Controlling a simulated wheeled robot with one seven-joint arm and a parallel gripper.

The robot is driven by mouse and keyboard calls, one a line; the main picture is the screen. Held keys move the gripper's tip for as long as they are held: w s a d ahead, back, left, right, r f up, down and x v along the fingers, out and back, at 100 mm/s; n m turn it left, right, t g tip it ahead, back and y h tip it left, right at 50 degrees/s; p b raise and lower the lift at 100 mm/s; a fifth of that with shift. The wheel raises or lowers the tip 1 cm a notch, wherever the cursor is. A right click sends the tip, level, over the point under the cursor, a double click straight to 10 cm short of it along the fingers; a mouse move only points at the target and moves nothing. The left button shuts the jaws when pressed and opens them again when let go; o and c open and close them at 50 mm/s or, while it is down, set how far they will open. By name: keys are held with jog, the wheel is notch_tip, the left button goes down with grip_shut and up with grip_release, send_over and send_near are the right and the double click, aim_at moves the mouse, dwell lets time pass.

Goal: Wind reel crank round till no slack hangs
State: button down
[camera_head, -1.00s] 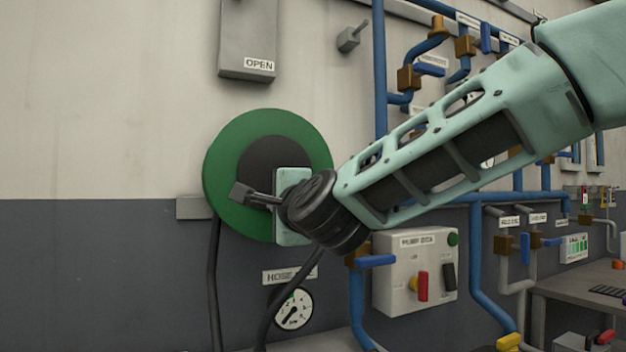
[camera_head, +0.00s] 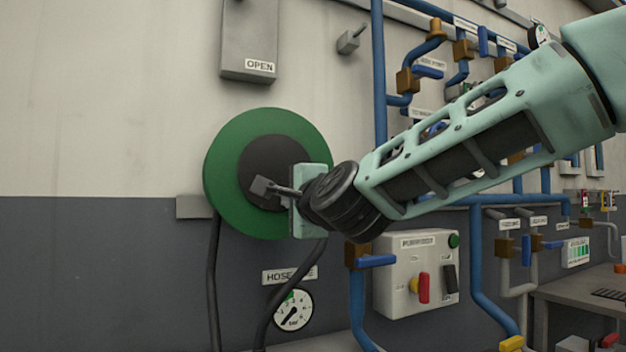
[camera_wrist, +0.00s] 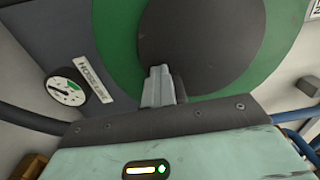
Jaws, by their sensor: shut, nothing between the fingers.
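The hose reel (camera_head: 228,170) is a green disc with a dark hub (camera_head: 262,160), mounted on the wall in the head view. It also fills the upper part of the wrist view (camera_wrist: 120,35). My gripper (camera_head: 262,187) is in front of the hub's lower part, its fingers shut and empty. In the wrist view the shut fingers (camera_wrist: 160,75) point at the dark hub. The crank cannot be made out; it may be hidden by my gripper. A dark hose (camera_head: 213,280) hangs below the reel on the left, and another length (camera_head: 270,318) hangs on the right.
A gauge (camera_head: 292,310) and a hose label (camera_head: 290,274) sit below the reel. A grey control box (camera_head: 415,295) with a red and yellow switch is at the right, among blue pipes (camera_head: 379,60). The wall left of the reel is clear.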

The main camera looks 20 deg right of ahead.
jog(key=shift+d, duration=0.1)
jog(key=shift+d+r+b, duration=0.15)
jog(key=shift+d+b, duration=0.2)
jog(key=shift+d, duration=0.25)
jog(key=shift+r, duration=0.1)
jog(key=shift+d+r, duration=0.1)
jog(key=shift+d+r, duration=0.4)
jog(key=shift+d, duration=0.05)
jog(key=shift+d+r, duration=0.1)
jog(key=shift+d+r, duration=0.35)
jog(key=shift+r, duration=0.2)
jog(key=shift+d+r, duration=0.25)
jog(key=shift+r, duration=0.3)
